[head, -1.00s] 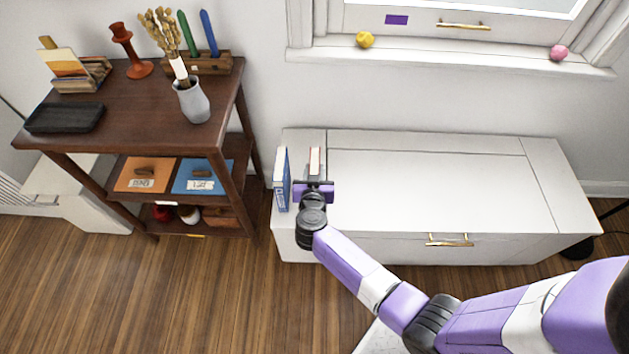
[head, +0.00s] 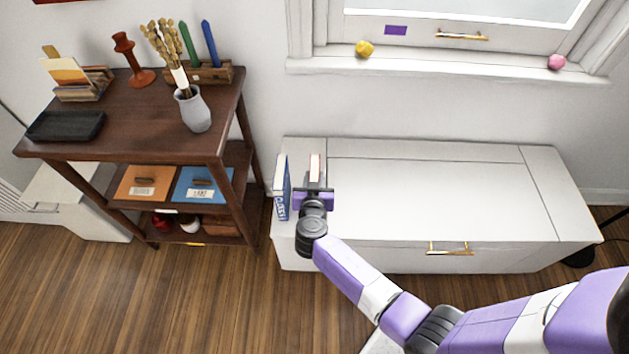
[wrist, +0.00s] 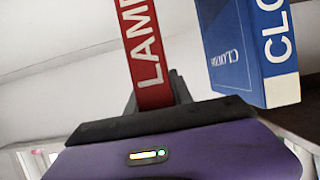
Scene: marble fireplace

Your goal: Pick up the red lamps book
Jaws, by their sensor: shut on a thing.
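The red lamps book (wrist: 146,45) stands upright in the wrist view, its red spine showing white letters that begin "LAM". In the head view the book (head: 315,165) is at the left end of the white chest, and only its upper part shows beyond my gripper. My gripper (head: 314,188) is shut on the book; the wrist view shows a dark finger (wrist: 180,88) beside the lower spine. The lower part of the book is hidden by my gripper.
A blue book (head: 281,187) stands just left on the white chest (head: 430,190); it also shows in the wrist view (wrist: 245,50). The chest top to the right is clear. A dark wooden shelf table (head: 140,110) with a vase (head: 194,108) stands further left.

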